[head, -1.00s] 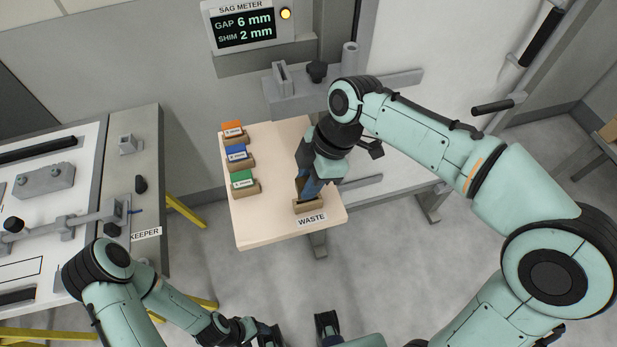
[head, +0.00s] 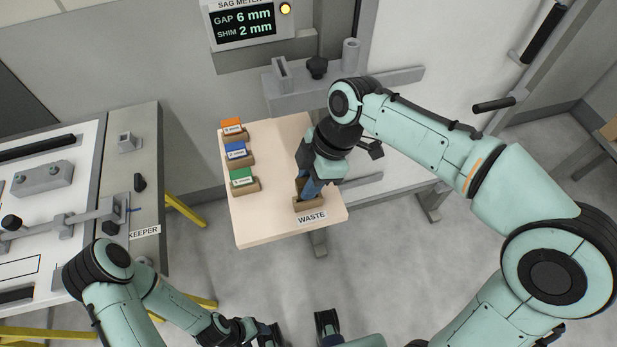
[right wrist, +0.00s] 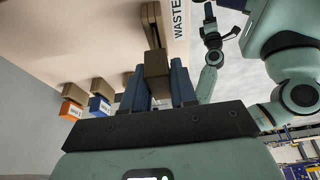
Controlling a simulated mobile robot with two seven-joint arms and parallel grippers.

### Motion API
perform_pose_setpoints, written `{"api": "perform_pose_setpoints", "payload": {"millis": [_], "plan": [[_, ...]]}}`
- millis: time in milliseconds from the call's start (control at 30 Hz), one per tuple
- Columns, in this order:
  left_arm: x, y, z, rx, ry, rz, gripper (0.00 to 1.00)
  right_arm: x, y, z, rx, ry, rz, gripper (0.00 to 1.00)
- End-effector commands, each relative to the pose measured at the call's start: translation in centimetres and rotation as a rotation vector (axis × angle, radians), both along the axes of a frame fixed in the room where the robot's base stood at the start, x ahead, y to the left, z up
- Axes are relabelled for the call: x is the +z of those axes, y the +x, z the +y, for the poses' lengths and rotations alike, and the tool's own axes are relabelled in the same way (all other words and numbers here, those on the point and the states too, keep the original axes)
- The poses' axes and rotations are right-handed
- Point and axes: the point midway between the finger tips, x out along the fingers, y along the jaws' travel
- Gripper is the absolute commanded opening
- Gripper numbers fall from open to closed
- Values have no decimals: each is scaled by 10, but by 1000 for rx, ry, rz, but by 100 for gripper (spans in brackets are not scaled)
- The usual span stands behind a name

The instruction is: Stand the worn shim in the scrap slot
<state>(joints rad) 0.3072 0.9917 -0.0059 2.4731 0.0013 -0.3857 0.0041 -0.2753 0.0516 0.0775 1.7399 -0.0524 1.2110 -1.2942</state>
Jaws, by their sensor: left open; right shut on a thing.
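My right gripper (head: 309,196) points down at the waste slot block (head: 309,206), a small tan holder near the front edge of the wooden table. In the right wrist view its blue fingers (right wrist: 160,85) are shut on the brown grip of the worn shim (right wrist: 157,66). The tan slot block (right wrist: 151,25) lies just beyond the shim there. The gripper mostly hides the shim in the head view, and I cannot tell how far its lower edge is inside the slot. My left gripper (head: 298,334) is open and empty at the bottom of the head view.
Orange (head: 231,126), blue (head: 236,151) and green (head: 241,177) shims stand in tan holders along the table's left side. A WASTE label (head: 312,217) is at the front edge. The sag meter (head: 243,28) reads gap 6 mm, shim 2 mm. A keeper bench (head: 140,190) stands left.

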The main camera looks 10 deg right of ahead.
Motion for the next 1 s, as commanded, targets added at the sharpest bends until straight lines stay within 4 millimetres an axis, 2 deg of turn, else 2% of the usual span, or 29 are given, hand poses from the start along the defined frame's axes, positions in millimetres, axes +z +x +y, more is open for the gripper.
{"api": "perform_pose_setpoints", "payload": {"millis": [1000], "plan": [[-20, -7, 0, 0, 1, 8, 64, -26, 0, 0, 0, 0, 0, 0]]}}
